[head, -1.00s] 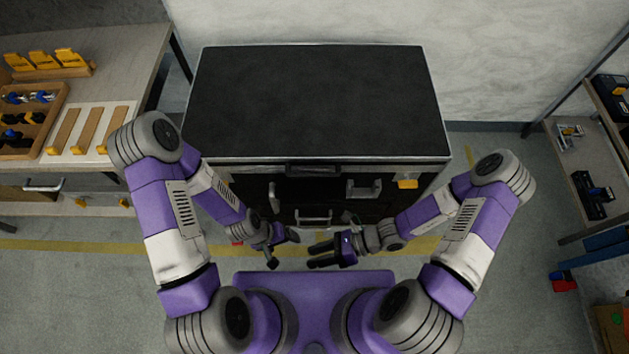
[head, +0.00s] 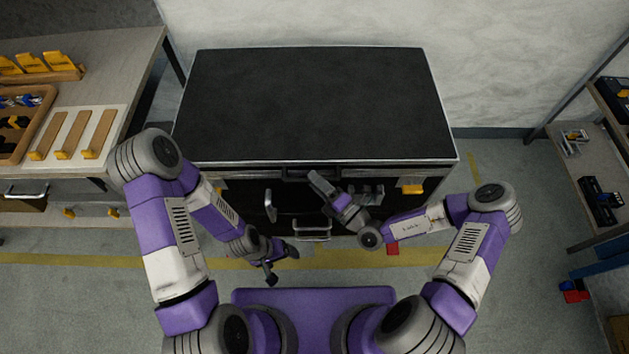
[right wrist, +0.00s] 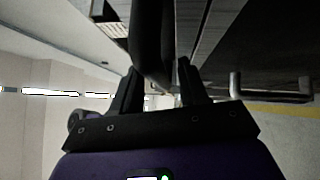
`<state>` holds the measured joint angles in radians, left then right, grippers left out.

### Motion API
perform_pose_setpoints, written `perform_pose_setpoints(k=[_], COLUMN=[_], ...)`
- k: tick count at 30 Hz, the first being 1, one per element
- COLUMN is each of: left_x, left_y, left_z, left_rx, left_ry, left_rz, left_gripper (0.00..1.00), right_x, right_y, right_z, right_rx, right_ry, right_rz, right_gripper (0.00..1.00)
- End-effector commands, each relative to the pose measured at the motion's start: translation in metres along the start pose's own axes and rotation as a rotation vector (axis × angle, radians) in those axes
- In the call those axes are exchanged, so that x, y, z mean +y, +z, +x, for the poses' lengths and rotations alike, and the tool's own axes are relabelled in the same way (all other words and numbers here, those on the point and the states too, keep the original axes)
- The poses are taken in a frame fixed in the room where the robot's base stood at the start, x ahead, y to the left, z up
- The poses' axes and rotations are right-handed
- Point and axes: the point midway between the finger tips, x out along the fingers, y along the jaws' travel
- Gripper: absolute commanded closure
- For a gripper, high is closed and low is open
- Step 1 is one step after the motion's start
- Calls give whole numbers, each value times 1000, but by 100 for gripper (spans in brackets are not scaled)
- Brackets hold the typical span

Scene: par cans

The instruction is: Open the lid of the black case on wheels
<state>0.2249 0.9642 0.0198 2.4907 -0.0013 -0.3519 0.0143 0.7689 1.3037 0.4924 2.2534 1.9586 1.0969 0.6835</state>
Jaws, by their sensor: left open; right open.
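The black case (head: 318,105) stands in front of me with its flat black lid down and a pale metal rim around it. A dark handle (head: 297,173) sits at the middle of the lid's front edge, partly hidden by my right gripper. My right gripper (head: 318,178) is open at this front edge. In the right wrist view a dark bar (right wrist: 152,40), seemingly this handle, shows between the fingers of the right gripper (right wrist: 158,70); whether they touch it I cannot tell. My left gripper (head: 282,262) is open and empty, low in front of the case. The case's wheels are hidden.
The case front has metal handles (head: 312,232) and a yellow tag (head: 412,189). A workbench (head: 110,60) with yellow-tipped wooden pieces stands at the left. A shelf (head: 580,165) with tools stands at the right.

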Motion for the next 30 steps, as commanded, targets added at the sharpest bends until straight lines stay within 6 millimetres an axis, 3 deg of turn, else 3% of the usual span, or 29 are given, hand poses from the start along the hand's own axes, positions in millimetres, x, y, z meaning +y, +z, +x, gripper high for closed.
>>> perform_pose_setpoints(k=[11, 20, 30], left_x=[-1, -1, 0], left_y=[0, 0, 0], left_z=[2, 2, 0], left_rx=[0, 0, 0], left_ry=[0, 0, 0], left_rz=[0, 0, 0], left_gripper=[15, 15, 15], right_x=[0, 0, 2], right_y=[0, 0, 0], right_z=[8, 8, 8], right_rx=[1, 1, 1], right_ry=[0, 0, -1], right_rz=[0, 0, 1], right_gripper=[56, 100, 100])
